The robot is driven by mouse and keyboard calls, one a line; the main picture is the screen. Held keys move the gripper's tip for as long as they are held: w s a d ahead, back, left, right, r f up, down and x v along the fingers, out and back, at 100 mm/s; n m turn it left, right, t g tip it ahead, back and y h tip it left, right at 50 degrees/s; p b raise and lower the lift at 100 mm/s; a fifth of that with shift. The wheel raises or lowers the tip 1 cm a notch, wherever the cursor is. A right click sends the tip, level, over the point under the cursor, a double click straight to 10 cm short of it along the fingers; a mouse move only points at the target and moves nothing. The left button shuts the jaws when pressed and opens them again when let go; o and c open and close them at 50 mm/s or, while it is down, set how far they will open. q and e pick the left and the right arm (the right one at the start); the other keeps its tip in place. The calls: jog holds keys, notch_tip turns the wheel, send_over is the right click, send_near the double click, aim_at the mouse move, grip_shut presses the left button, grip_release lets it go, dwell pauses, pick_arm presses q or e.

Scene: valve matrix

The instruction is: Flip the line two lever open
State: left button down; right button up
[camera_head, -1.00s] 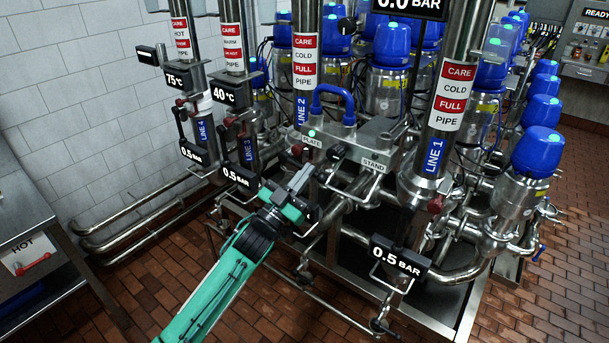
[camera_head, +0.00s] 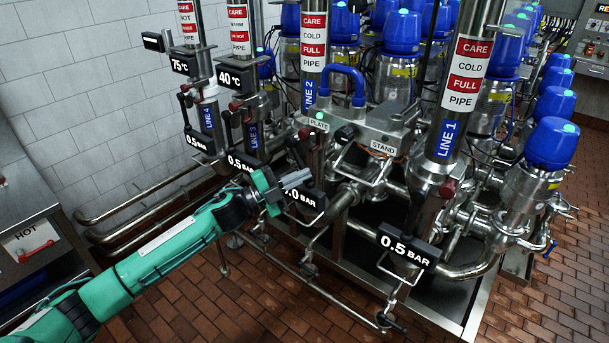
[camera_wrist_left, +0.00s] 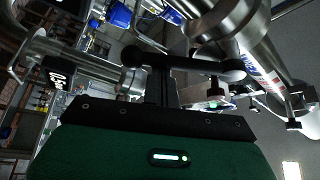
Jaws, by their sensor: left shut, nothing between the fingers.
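The line two pipe (camera_head: 313,60) stands upright at centre, with a blue LINE 2 label (camera_head: 309,94). A dark red fitting (camera_head: 304,133) sits below the label. My left gripper (camera_head: 308,176) is shut and empty, its grey fingers pointing right, in front of the lower line two pipe. In the left wrist view, a black bar with a rounded end (camera_wrist_left: 232,69) crosses just beyond my gripper. I cannot tell whether they touch, or whether this bar is the line two lever. A black display reading 0.0 BAR (camera_head: 304,198) is partly covered by my gripper. My right gripper is not in view.
Line one pipe (camera_head: 457,90) with its 0.5 BAR display (camera_head: 407,250) stands right. A steel block marked STAND (camera_head: 383,130) lies right of line two. The brick floor (camera_head: 250,310) in front is open.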

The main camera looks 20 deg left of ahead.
pick_arm(q)
jog(key=a+m+g, duration=0.1)
jog(key=m, duration=0.1)
jog(key=w+a+f+m+y+p, duration=0.1)
jog(key=m, duration=0.1)
jog(key=a+m+g+p, duration=0.1)
jog(key=a+m, duration=0.1)
jog(key=shift+w+f+g+y, duration=0.2)
jog(key=shift+g+y, duration=0.1)
jog(key=shift+y, duration=0.1)
dwell(0.4)
jog(key=shift+d, duration=0.1)
